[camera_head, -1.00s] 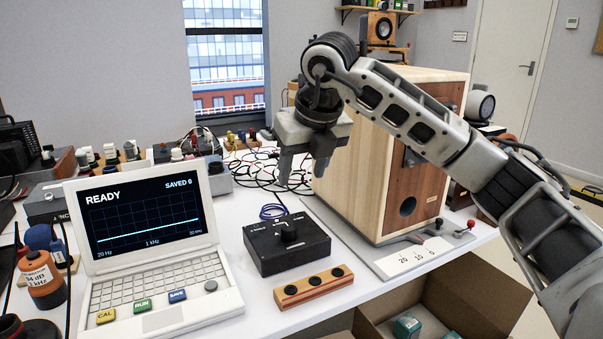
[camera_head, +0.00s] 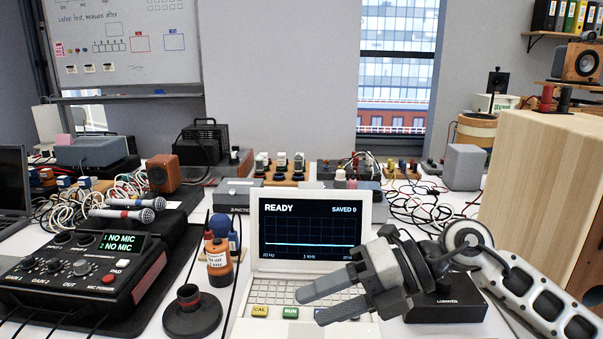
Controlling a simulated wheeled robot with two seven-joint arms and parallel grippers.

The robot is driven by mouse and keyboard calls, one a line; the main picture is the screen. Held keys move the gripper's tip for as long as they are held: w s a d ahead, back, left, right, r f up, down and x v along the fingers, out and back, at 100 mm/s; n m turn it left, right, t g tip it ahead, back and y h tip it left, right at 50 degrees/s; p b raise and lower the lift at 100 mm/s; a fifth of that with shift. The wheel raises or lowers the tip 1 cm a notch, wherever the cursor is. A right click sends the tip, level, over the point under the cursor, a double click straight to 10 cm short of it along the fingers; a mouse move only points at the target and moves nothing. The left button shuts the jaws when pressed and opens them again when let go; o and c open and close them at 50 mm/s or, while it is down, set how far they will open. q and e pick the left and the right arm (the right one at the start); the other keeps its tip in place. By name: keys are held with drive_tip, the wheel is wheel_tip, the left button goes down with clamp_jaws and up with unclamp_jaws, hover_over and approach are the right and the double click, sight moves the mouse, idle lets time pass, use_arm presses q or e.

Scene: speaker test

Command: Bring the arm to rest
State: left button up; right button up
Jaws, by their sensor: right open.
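My right gripper (camera_head: 308,304) comes in from the right on its pale grey arm (camera_head: 520,287). It points left over the keyboard of the white laptop-like analyser (camera_head: 258,287). Its two fingers are apart with nothing between them. It hides much of the keyboard and part of the screen's lower right corner. The analyser's screen (camera_head: 308,227) reads READY and SAVED 0, with a flat trace. I cannot tell whether the fingers touch the keys. My left gripper is not in view.
A mixer box (camera_head: 75,270) showing NO MIC stands at left with two microphones (camera_head: 130,208) behind it. A black round stand (camera_head: 192,315) and orange bottle (camera_head: 219,262) are left of the analyser. A black box (camera_head: 450,308) lies under my arm. A wooden speaker cabinet (camera_head: 535,190) stands right.

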drive_tip(key=s+a+r+m+y+p, duration=0.1)
drive_tip(key=s+a+r+m+y, duration=0.25)
drive_tip(key=y, duration=0.25)
drive_tip(key=w+d+f+m+t+h+p, duration=0.1)
drive_tip(key=w+d+m+t+h+p, duration=0.15)
drive_tip(key=m+t, duration=0.6)
drive_tip(key=w+d+m+t+h+p, duration=0.1)
drive_tip(key=d+m+t, duration=0.2)
drive_tip(key=m+t, duration=0.6)
drive_tip(key=s+d+f+m+g+h+p, duration=0.1)
drive_tip(key=s+d+f+m+h, duration=0.15)
drive_tip(key=f+m+h, duration=0.3)
drive_tip(key=s+d+f+m+h+p, duration=0.1)
drive_tip(key=d+f+m+h, duration=0.25)
drive_tip(key=f+m, duration=0.3)
use_arm(q)
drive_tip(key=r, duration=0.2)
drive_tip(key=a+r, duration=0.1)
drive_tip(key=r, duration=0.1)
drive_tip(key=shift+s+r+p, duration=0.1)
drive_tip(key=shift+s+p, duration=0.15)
drive_tip(key=shift+p, duration=0.15)
use_arm(e)
drive_tip(key=s+d+f+m+g+h, duration=0.2)
drive_tip(key=s+f+m+g+h, duration=0.1)
drive_tip(key=s+f, duration=0.6)
drive_tip(key=shift+s+m+g, duration=0.2)
drive_tip(key=shift+m+g, duration=0.3)
drive_tip(key=shift+g, duration=0.65)
drive_tip(key=shift+d+f, duration=0.1)
